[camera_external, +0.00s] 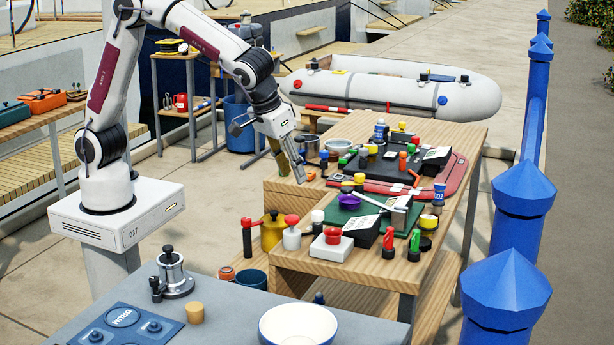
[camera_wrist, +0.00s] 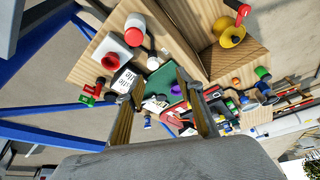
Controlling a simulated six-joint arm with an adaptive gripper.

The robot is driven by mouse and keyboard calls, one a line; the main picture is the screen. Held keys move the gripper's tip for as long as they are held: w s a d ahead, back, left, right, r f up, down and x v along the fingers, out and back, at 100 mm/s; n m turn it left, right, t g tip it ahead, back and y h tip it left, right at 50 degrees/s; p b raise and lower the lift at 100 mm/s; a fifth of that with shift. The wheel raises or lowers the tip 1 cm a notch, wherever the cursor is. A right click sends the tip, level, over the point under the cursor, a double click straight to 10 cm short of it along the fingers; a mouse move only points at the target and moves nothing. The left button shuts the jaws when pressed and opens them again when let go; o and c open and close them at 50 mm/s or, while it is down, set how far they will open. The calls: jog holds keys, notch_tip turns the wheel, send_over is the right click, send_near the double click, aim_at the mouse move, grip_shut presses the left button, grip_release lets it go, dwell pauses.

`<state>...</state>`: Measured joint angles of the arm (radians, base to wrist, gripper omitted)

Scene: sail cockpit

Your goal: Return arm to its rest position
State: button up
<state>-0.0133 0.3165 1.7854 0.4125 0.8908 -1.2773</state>
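My gripper (camera_external: 292,176) hangs from my bent arm, pointing down over the left edge of the wooden table (camera_external: 290,195). Its two fingers are spread apart with nothing between them. In the wrist view, the open gripper (camera_wrist: 161,78) shows a finger on each side, with table objects beyond the gap. My white and maroon arm rises from a white base on a grey pedestal at the left and bends down to the right. No marker of the rest position shows in either view.
A white bowl (camera_external: 298,327) stands on the grey counter in front. Blue posts (camera_external: 522,205) line the right.

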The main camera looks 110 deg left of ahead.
jog(key=s+d+r+m+t+h, duration=0.1)
jog(key=s+d+r+m, duration=0.2)
jog(key=s, duration=0.4)
jog(key=s+d+r+m+t+h, duration=0.1)
jog(key=s+d+r+m, duration=0.15)
jog(key=s+r, duration=0.45)
jog(key=s+d+f+m, duration=0.1)
jog(key=s+m, duration=0.2)
jog(key=s, duration=0.4)
jog(key=s+d+f+m+t+h, duration=0.1)
jog(key=s+d+m, duration=0.1)
jog(key=s, duration=0.6)
jog(key=shift+s+d+m+h, duration=0.15)
jog(key=shift+d+m+h, duration=0.15)
jog(key=shift+m, duration=0.45)
dwell(0.4)
